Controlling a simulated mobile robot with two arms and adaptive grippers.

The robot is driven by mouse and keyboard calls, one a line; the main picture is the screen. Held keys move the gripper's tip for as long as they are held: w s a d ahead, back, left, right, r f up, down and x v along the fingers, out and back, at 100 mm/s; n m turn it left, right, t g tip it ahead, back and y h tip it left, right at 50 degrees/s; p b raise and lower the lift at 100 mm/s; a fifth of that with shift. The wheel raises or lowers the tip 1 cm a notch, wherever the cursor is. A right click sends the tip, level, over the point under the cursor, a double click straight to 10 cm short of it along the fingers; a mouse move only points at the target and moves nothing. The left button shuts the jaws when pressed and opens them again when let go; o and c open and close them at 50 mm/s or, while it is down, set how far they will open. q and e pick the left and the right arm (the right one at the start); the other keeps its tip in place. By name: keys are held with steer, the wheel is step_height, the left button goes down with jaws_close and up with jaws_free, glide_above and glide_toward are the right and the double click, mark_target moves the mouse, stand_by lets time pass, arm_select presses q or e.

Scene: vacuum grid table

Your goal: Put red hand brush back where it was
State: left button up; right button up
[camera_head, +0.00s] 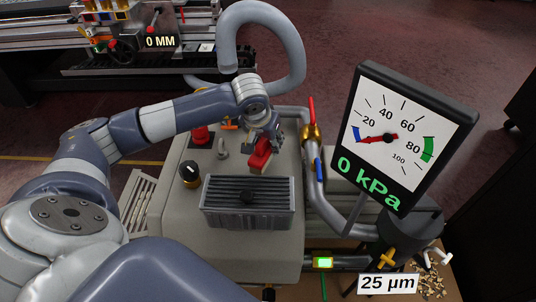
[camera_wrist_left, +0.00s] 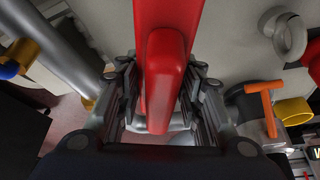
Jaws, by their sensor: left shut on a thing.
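The red hand brush (camera_head: 260,156) is above the beige machine top, just behind the dark ribbed box, in the head view. My left gripper (camera_head: 270,132) is shut on it from above. In the left wrist view the brush's red handle (camera_wrist_left: 165,80) runs between the two fingers of my left gripper (camera_wrist_left: 160,100). The brush's lower end is partly hidden, and I cannot tell whether it touches the surface. My right gripper is not in view.
The ribbed box (camera_head: 248,203) stands close in front of the brush. A black knob (camera_head: 189,174), a red button (camera_head: 200,135) and a grey ring (camera_head: 222,148) are to the left. A pipe with a red-handled valve (camera_head: 311,122) and a pressure gauge (camera_head: 400,135) stand to the right.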

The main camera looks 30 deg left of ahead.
mark_target(263, 139)
arm_select(q)
step_height(263, 139, down, 4)
steer(key=shift+r, duration=0.1)
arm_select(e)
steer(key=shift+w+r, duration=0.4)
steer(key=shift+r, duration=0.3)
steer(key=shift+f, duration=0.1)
arm_select(q)
steer(key=o, duration=1)
steer(key=shift+f, duration=0.2)
steer(key=shift+c, duration=0.2)
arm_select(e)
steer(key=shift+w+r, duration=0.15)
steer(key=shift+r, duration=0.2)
arm_select(q)
steer(key=shift+r, duration=0.1)
steer(key=v, duration=1.2)
steer(key=shift+p, duration=0.4)
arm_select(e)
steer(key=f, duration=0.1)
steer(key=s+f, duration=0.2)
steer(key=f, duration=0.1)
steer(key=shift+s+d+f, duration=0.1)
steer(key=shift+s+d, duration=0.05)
